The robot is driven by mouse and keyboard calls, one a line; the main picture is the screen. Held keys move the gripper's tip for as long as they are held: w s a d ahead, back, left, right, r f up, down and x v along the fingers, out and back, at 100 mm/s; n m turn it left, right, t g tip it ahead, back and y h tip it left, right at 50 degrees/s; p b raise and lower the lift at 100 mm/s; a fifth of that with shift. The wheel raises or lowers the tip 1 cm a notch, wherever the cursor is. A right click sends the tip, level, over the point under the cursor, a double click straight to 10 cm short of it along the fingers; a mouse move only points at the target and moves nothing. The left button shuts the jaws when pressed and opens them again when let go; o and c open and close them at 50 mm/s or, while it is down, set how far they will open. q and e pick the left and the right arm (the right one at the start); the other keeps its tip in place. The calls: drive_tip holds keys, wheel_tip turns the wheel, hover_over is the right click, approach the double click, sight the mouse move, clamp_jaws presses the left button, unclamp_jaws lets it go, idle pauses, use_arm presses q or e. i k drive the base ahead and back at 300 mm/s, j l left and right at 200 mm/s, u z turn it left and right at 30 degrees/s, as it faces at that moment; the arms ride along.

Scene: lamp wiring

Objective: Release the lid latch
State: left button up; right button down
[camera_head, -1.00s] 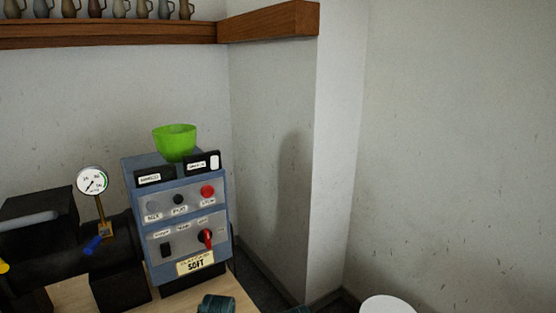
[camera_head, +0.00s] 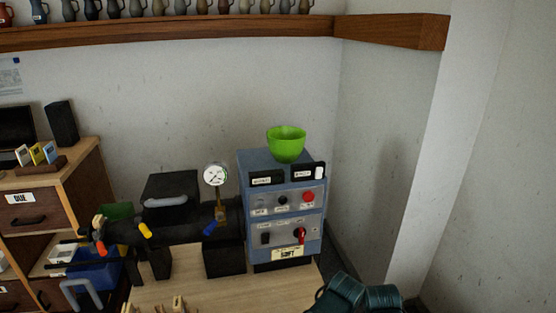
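A black machine with a horizontal barrel (camera_head: 185,230) stands on the wooden table, left of a blue-grey control box (camera_head: 282,215). A black box-shaped part with a grey handle (camera_head: 165,202) sits at its top, looking like the lid. A yellow-tipped lever (camera_head: 145,230), a blue-tipped lever (camera_head: 210,228) and a red-tipped part (camera_head: 101,249) show along the barrel. I cannot tell which of them is the latch, or its state. A round pressure gauge (camera_head: 215,175) stands on the barrel. Neither of my grippers is in view.
A green bowl (camera_head: 287,143) stands on the control box. Dark teal rounded objects (camera_head: 345,293) are at the bottom, right of the table (camera_head: 220,292). A drawer cabinet (camera_head: 45,205) and blue bin (camera_head: 100,272) are at left. Small wooden pieces (camera_head: 180,304) lie at the table's front.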

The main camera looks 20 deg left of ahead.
sight(147, 234)
drive_tip(key=u, duration=1.8)
